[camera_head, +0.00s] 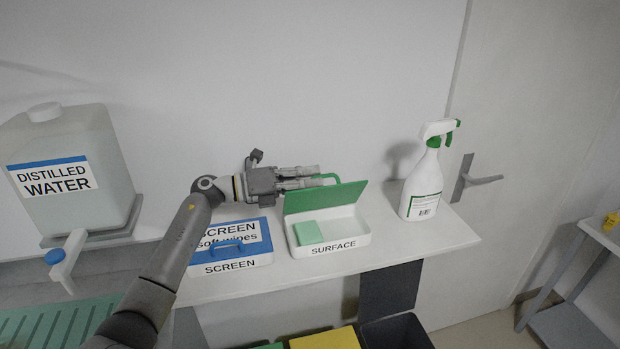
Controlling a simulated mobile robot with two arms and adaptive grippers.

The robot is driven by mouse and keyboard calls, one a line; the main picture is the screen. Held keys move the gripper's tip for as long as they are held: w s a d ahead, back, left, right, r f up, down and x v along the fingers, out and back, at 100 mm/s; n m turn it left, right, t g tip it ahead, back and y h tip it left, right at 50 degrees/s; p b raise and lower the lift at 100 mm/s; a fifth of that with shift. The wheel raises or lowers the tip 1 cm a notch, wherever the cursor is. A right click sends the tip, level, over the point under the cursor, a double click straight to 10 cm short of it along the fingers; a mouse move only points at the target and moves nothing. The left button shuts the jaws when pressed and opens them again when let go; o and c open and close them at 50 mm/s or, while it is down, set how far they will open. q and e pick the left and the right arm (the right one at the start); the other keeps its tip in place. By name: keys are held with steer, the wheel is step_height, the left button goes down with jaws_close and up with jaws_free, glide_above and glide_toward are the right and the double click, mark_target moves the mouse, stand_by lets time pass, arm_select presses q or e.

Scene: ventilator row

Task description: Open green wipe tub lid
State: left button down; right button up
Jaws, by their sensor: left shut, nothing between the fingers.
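The green wipe tub (347,244) is a white box marked SURFACE on the shelf. Its green lid (346,198) stands raised at the back, tilted upward, with a green handle loop (328,178) at its upper edge. A light green wipe stack (307,233) lies in the left part of the tub. My left gripper (318,177) is shut and empty, just behind and above the lid's left part, close to the handle. I cannot tell whether it touches the lid. My right gripper is not in view.
A blue-lidded SCREEN tub (240,262) stands shut to the left, under my left arm. A spray bottle (423,185) stands right of the green tub. A distilled water container (70,165) is at far left. Bins (397,334) stand below the shelf.

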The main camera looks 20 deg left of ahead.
arm_select(q)
steer(key=w+a+n, duration=0.1)
steer(key=w+a+n+b, duration=0.1)
steer(key=w+n, duration=0.1)
steer(key=shift+f+n, duration=0.1)
steer(key=shift+n, duration=0.2)
steer(key=c, duration=1.6)
jaws_free()
steer(key=shift+o, duration=0.2)
steer(key=shift+s, duration=0.1)
steer(key=v, duration=1.2)
